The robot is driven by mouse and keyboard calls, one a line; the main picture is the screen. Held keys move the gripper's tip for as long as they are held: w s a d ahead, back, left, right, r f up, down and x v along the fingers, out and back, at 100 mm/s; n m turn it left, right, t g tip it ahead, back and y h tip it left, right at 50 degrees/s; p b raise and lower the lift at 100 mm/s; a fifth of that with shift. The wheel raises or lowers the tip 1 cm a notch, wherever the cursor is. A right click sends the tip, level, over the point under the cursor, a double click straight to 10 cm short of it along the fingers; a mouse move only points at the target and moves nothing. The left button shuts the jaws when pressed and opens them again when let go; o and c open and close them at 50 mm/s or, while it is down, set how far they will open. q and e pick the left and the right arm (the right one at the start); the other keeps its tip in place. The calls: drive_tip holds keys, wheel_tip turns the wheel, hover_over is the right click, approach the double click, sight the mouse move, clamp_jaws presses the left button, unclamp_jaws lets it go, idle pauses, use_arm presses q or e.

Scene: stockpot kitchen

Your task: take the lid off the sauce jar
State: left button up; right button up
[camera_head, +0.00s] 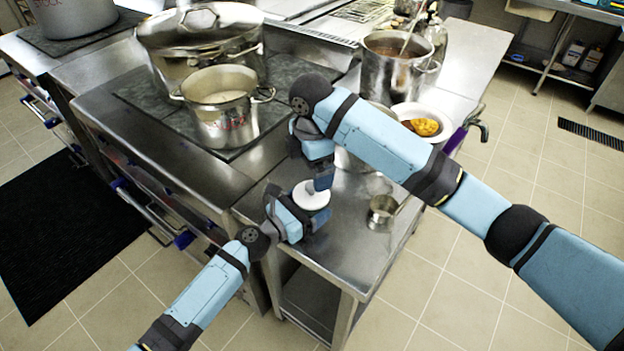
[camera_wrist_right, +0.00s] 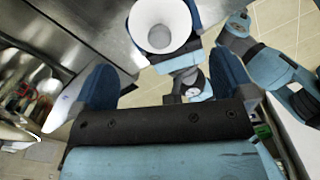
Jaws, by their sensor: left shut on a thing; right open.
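The sauce jar shows as a white round top (camera_head: 311,194) over the metal side table, with its body mostly hidden by my left gripper. My left gripper (camera_head: 303,213) is shut on the jar from the lower left. My right gripper (camera_head: 321,178) is open just above the jar, pointing down. In the right wrist view its two fingers (camera_wrist_right: 163,72) are wide apart with nothing between them. I cannot tell whether the jar touches the table.
A small metal cup (camera_head: 382,212) stands right of the jar. A white bowl (camera_head: 440,115) with orange food and a tall pot (camera_head: 388,75) stand behind my right arm. An open pot (camera_head: 222,112) and a large lidded pot (camera_head: 190,35) are on the stove. Bare tabletop (camera_head: 345,245) lies in front.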

sight(311, 186)
drive_tip(key=m, duration=0.2)
drive_tip(key=r+m, duration=0.1)
drive_tip(key=m, duration=0.2)
drive_tip(key=shift+s+r+m+t, duration=0.15)
drive_tip(key=shift+s+m+t, duration=0.05)
drive_tip(key=shift+m+t, duration=0.1)
drive_tip(key=m, duration=0.2)
drive_tip(key=r+m, duration=0.1)
drive_tip(key=m, duration=0.3)
drive_tip(key=shift+s+d+r, duration=0.1)
drive_tip(key=shift+s+r, duration=0.1)
drive_tip(key=shift+s, duration=0.05)
drive_tip(key=f+m, duration=0.6)
drive_tip(key=f+m+t, duration=0.1)
drive_tip(key=f+m, duration=0.3)
drive_tip(key=shift+w, duration=0.4)
drive_tip(key=c, duration=0.8)
drive_tip(key=shift+o, duration=0.2)
drive_tip(key=shift+r, duration=0.25)
